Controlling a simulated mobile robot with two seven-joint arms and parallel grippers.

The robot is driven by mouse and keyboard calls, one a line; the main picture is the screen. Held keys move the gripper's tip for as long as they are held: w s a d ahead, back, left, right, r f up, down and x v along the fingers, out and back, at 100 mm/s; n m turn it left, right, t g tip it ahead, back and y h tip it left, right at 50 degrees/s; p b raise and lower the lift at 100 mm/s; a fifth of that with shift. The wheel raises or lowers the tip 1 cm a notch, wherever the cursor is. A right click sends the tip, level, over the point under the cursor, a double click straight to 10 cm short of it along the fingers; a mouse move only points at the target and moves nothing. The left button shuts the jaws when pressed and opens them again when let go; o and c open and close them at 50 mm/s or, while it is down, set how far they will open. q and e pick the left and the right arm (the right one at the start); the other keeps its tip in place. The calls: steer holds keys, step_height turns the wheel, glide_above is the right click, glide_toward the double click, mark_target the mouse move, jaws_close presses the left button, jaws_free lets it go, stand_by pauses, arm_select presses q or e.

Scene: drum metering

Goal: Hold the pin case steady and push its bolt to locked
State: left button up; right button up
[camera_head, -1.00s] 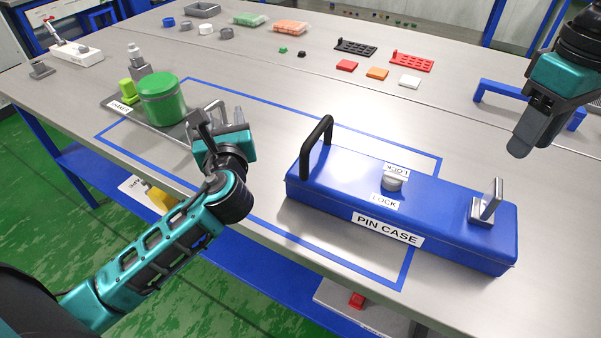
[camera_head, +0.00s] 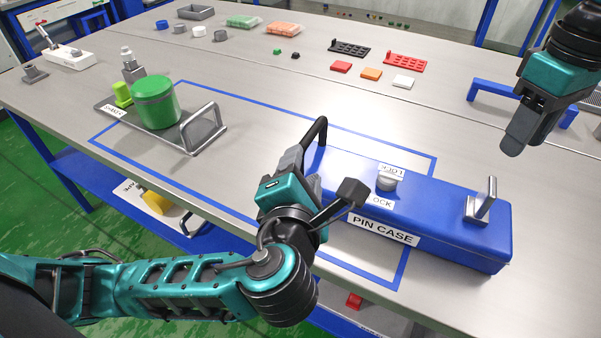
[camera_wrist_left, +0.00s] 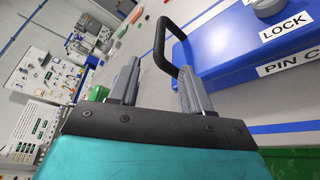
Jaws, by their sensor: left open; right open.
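The blue pin case (camera_head: 440,215) lies on the grey table, partly inside a blue taped outline. It has a black loop handle (camera_head: 320,130) at its left end, a round grey knob (camera_head: 388,180) between two small white labels, and an upright metal piece (camera_head: 487,200) at its right end. I cannot tell which part is the bolt. My left gripper (camera_head: 298,172) is open beside the handle and hides the case's left end. In the left wrist view its fingers (camera_wrist_left: 157,85) point toward the handle (camera_wrist_left: 160,40), which looks clear of them. My right gripper (camera_head: 515,142) is open and empty above the table at right.
A tray (camera_head: 192,148) with a green jar (camera_head: 157,103) stands at left. Small coloured parts and racks (camera_head: 353,48) lie farther back. A blue stand (camera_head: 495,88) is behind my right gripper. The table between the tray and the case is clear.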

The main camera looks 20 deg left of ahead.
mark_target(308, 140)
arm_select(q)
steer(key=x, duration=1.1)
steer(key=shift+w+f, duration=0.1)
steer(key=shift+w, duration=0.2)
steer(key=shift+c, duration=0.3)
jaws_close()
steer(key=shift+s+f, duration=0.1)
steer(key=shift+f, duration=0.15)
stand_by(0.3)
